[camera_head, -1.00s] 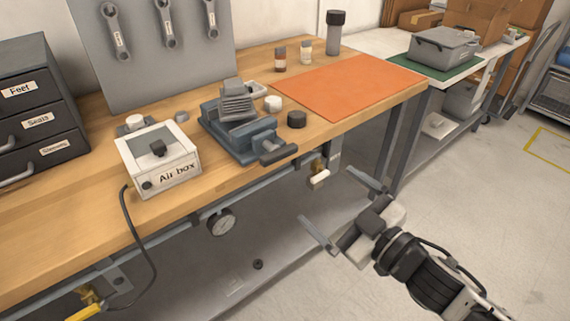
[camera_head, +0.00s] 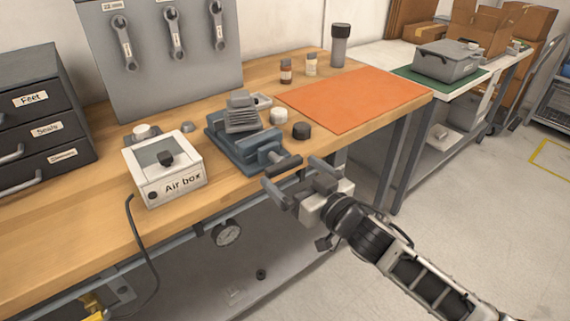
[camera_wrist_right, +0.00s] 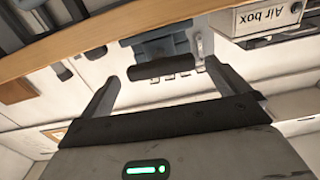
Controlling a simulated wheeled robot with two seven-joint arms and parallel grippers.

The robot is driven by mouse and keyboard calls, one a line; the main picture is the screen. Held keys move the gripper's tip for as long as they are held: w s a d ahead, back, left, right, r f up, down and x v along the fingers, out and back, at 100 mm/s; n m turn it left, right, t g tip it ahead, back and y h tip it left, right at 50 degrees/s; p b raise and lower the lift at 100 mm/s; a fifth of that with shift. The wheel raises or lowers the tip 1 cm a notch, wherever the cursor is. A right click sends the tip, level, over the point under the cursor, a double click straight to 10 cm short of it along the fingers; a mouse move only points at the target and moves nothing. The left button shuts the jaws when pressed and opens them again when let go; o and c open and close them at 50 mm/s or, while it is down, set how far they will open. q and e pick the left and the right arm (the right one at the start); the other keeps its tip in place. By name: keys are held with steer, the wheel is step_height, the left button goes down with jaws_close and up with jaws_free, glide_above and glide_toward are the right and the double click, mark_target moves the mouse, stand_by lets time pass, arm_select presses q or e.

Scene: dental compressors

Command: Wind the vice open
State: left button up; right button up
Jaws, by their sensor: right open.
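The blue-grey vice (camera_head: 236,152) sits at the front edge of the wooden bench with a ribbed grey block on top of it. Its dark bar handle (camera_head: 281,165) sticks out at the front, and shows in the right wrist view (camera_wrist_right: 160,67) as a dark bar. My right gripper (camera_head: 301,180) is open and empty, just in front of the handle. In the right wrist view, its two fingers (camera_wrist_right: 165,80) stand apart with the bar in the gap between them as seen, seemingly beyond the tips. I see no contact. My left gripper is not in view.
The white Air box (camera_head: 165,170) stands left of the vice. A black round knob (camera_head: 301,131) and a white one (camera_head: 278,116) are to its right, before an orange mat (camera_head: 352,100). A gauge (camera_head: 228,233) hangs below the bench edge.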

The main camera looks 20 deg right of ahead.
mark_target(288, 168)
steer(key=shift+x, duration=1.8)
steer(key=c, duration=0.9)
steer(key=shift+r+p, duration=0.1)
steer(key=shift+p, duration=0.3)
steer(key=shift+n, duration=0.4)
steer(key=o, duration=0.9)
steer(key=b+v, duration=0.1)
steer(key=v, duration=1.5)
